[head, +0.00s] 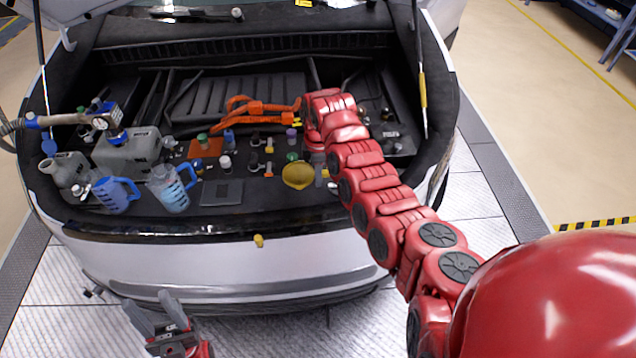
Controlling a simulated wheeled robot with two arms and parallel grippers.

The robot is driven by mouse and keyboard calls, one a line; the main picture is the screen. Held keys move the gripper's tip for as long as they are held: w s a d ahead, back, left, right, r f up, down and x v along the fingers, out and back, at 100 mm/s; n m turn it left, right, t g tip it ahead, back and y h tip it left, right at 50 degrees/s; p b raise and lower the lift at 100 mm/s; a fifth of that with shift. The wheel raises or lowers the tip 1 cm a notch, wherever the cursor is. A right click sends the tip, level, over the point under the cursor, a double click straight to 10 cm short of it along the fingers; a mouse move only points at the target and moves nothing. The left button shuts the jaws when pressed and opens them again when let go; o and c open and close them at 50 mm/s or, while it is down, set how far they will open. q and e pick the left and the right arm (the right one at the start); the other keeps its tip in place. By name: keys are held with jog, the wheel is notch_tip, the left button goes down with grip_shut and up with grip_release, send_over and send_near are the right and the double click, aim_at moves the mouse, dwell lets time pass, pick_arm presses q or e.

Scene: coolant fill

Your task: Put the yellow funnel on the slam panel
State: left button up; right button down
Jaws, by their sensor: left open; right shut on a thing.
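The yellow funnel (298,176) is at the front of the open engine bay, over the dark slam panel (268,203). My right gripper (319,172) is shut on the funnel at its right side, partly hidden by my own arm. Whether the funnel touches the panel cannot be told. My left gripper (152,308) is open and empty, low in front of the car's bumper, away from the panel.
Two blue-handled jugs (171,188) (117,195) and grey canisters (127,154) stand at the bay's left. Several small bottles and caps, an orange tray (205,148) and a dark flat plate (221,192) lie left of the funnel. An orange cable (262,106) lies behind.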

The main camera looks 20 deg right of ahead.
notch_tip(320, 180, down, 3)
jog(key=shift+s+f+p, duration=0.1)
jog(key=shift+p, duration=0.65)
jog(key=shift+f, duration=0.2)
jog(key=c, duration=0.8)
grip_release()
jog(key=shift+f, duration=0.1)
jog(key=shift+o, duration=0.2)
